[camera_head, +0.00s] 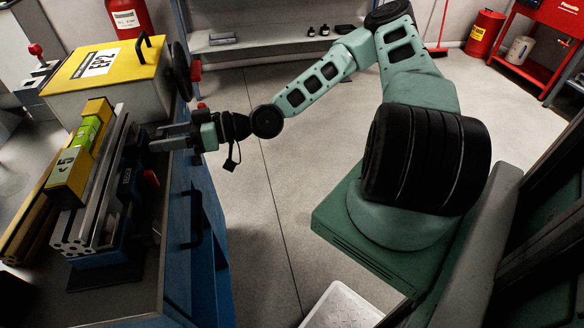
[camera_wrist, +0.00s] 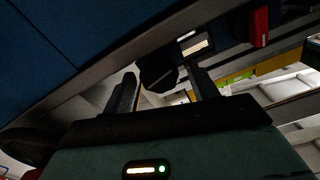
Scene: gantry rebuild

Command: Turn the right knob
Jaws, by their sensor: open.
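My gripper (camera_head: 154,138) reaches left over the edge of the workbench, its two fingers apart and empty. In the wrist view my gripper (camera_wrist: 161,73) has a dark faceted block, possibly a knob, showing between or beyond its fingers; I cannot tell if they touch it. In the head view a red knob (camera_head: 151,178) sits on the dark vise-like fixture, just below the fingers. A red part (camera_wrist: 260,27) shows at upper right in the wrist view. Another red knob (camera_head: 195,71) is by the black wheel of the yellow-topped box. Which is the right knob is unclear.
The workbench (camera_head: 145,295) has a blue front with a dark handle (camera_head: 193,217). A yellow-topped box (camera_head: 100,68) stands behind the fingers. Metal profiles and a yellow level (camera_head: 68,178) lie left of the gripper. Open floor (camera_head: 270,190) lies right of the bench.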

